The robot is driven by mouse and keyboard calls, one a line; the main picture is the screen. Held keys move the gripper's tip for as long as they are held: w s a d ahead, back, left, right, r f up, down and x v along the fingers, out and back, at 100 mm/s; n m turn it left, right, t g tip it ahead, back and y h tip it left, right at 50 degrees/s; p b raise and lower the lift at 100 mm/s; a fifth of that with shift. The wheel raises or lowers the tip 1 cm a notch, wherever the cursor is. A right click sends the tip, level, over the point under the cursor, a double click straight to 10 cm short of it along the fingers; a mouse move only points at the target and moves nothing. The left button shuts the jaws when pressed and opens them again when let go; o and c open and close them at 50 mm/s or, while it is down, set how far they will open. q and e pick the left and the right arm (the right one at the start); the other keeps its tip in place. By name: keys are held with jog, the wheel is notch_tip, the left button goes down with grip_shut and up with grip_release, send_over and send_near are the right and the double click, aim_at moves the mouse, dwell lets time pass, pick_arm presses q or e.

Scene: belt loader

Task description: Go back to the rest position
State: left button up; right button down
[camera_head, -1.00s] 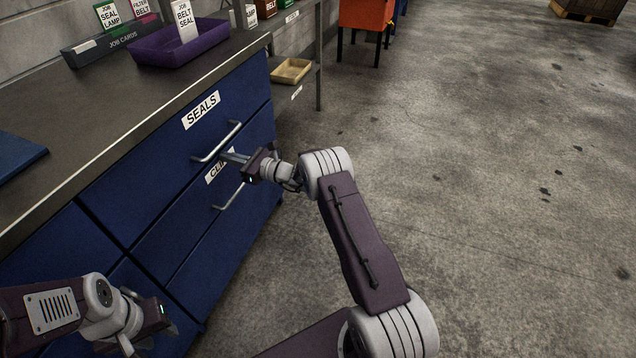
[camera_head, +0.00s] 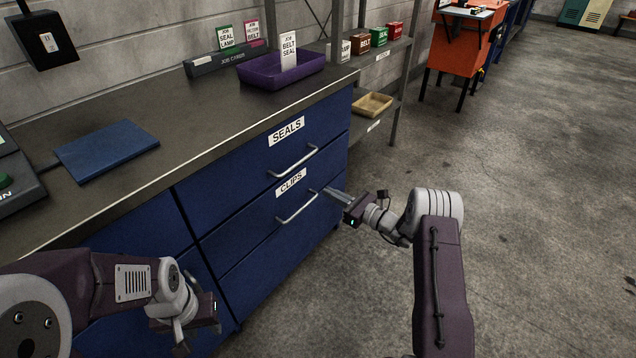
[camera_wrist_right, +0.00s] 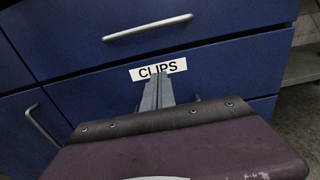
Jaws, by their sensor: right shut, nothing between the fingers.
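My right gripper (camera_head: 336,194) is shut and empty, in front of the right end of the blue drawer unit, to the right of the CLIPS drawer handle (camera_head: 297,207). In the right wrist view its two fingers (camera_wrist_right: 157,92) lie together and overlap the CLIPS label (camera_wrist_right: 172,68). I see no contact with the drawer front. My left gripper (camera_head: 205,316) is low at the left, in front of the lower drawers; its fingers are not clear. The SEALS drawer (camera_head: 240,160) and the CLIPS drawer (camera_head: 250,215) look closed.
The dark worktop (camera_head: 200,120) carries a purple tray (camera_head: 265,75) with a JOB BELT SEAL card, a job card rack (camera_head: 215,66) and a blue pad (camera_head: 107,150). A shelf with a yellow tray (camera_head: 372,105) stands beyond. The concrete floor at the right is clear.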

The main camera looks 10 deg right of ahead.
jog(key=shift+s+d+f, duration=0.1)
jog(key=shift+s+d, duration=0.25)
jog(key=shift+s, duration=0.15)
jog(key=shift+a, duration=0.1)
